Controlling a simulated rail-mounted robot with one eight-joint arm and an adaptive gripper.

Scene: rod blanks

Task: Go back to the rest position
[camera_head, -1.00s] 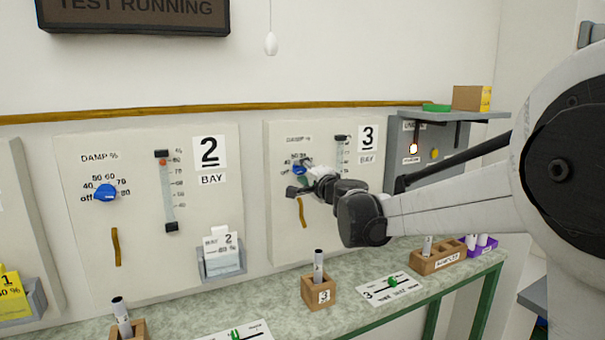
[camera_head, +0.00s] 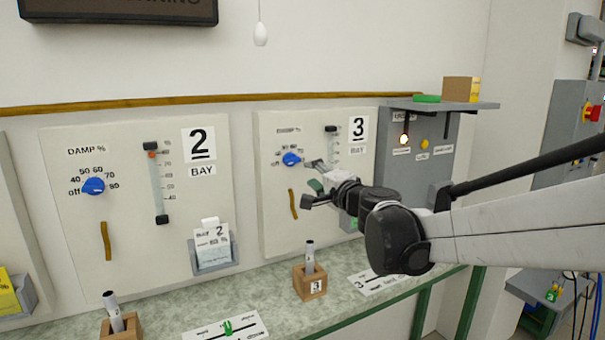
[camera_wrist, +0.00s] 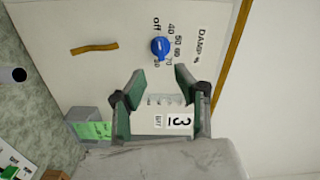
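My gripper (camera_head: 313,183) is in front of the bay 3 panel (camera_head: 275,220), just right of and below the blue damp knob (camera_head: 291,159). Its two fingers with green pads are spread apart and nothing is between them. In the wrist view my gripper (camera_wrist: 159,74) is open, and the blue knob (camera_wrist: 160,48) lies beyond the fingertips, apart from them. The black-and-white bay 3 label (camera_wrist: 178,122) shows between the fingers. The knob's exact setting is too small to read surely. My arm reaches in from the right and hides part of the panel's right side.
A bench (camera_head: 270,290) runs below the panels, with a wooden block (camera_head: 310,283) marked 3 holding a rod. The bay 2 panel (camera_head: 130,240) is to the left. A grey shelf (camera_head: 440,105) with a cardboard box (camera_head: 460,90) juts out at right. A lamp pull (camera_head: 260,34) hangs above.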

